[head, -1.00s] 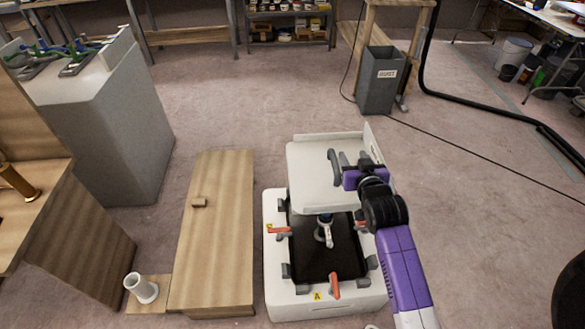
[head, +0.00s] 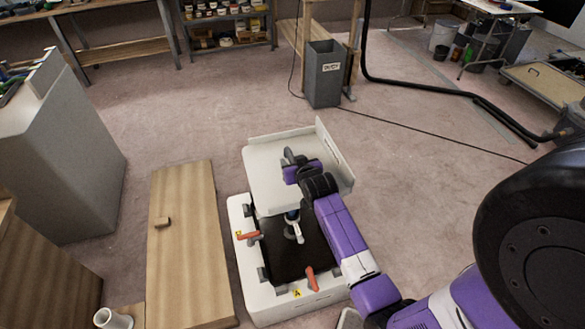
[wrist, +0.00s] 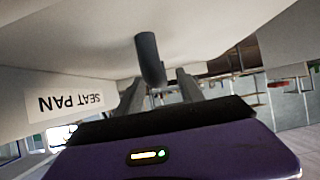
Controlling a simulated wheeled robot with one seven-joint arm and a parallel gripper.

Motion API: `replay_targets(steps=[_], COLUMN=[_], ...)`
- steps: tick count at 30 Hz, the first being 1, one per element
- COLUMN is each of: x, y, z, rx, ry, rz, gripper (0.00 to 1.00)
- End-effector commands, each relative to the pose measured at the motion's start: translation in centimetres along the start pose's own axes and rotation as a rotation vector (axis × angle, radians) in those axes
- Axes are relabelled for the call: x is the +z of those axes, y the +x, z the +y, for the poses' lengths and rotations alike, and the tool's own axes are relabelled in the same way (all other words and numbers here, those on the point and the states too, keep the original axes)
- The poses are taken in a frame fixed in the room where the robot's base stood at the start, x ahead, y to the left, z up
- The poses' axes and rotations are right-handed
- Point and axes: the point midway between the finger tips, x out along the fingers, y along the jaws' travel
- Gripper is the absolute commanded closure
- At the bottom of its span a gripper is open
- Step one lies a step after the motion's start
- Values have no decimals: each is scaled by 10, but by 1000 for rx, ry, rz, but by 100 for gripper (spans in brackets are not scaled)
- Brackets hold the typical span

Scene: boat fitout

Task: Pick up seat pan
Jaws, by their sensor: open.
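The seat pan (head: 265,168) is a white panel with raised lips at its back and right sides, over the far part of a white box. In the wrist view its underside-up label "SEAT PAN" (wrist: 70,102) shows on a pale wall at left. A dark grey handle (wrist: 150,60) stands from the pan. My gripper (head: 290,160) is at this handle, over the pan. In the wrist view its two open fingers (wrist: 158,90) point toward the handle, which shows just beyond and between them. Whether they touch it I cannot tell.
The white box (head: 243,215) has a black recess, orange-handled clamps (head: 312,280) and a yellow "A" tag. A wooden panel (head: 185,250) lies to its left, beside a grey block (head: 60,150). A grey bin (head: 323,75) stands behind. Floor behind and right is open.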

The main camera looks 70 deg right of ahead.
Motion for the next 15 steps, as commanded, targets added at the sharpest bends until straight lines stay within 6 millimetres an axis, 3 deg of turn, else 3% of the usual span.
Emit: replay_targets(steps=[9,15], x=[0,0], y=[6,6], z=[0,0], rx=[0,0], ry=[0,0], rz=[0,0], gripper=[55,92])
